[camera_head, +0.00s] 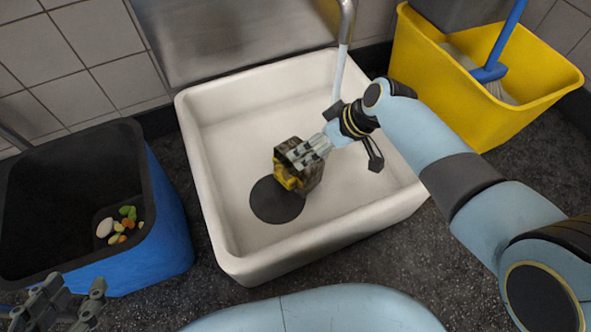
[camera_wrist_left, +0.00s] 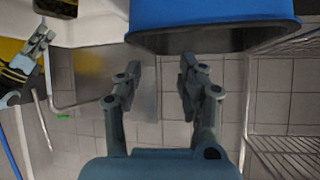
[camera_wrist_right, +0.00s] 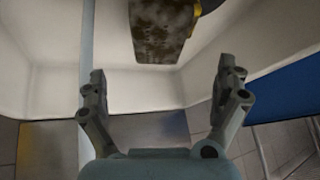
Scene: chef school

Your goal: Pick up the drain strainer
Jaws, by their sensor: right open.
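A flat round black disc (camera_head: 276,200), which looks like the drain strainer or drain cover, lies on the sink floor. A blocky brown-speckled object with yellow parts (camera_head: 290,181) sits beside it, partly overlapping its upper right edge in the picture. I cannot tell for sure which is the strainer. My right gripper (camera_head: 312,150) is over the sink, at the block's upper right. In the right wrist view the block (camera_wrist_right: 163,30) lies beyond my open, empty fingers (camera_wrist_right: 163,76). My left gripper (camera_head: 62,300) is open and empty in front of the blue bin.
The white sink (camera_head: 220,243) has raised walls around the objects. A blue bin (camera_head: 160,225) with food scraps (camera_head: 122,228) stands left. A yellow mop bucket (camera_head: 450,85) with a blue-handled mop (camera_head: 500,45) stands right. A tap (camera_head: 346,20) pours water into the sink.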

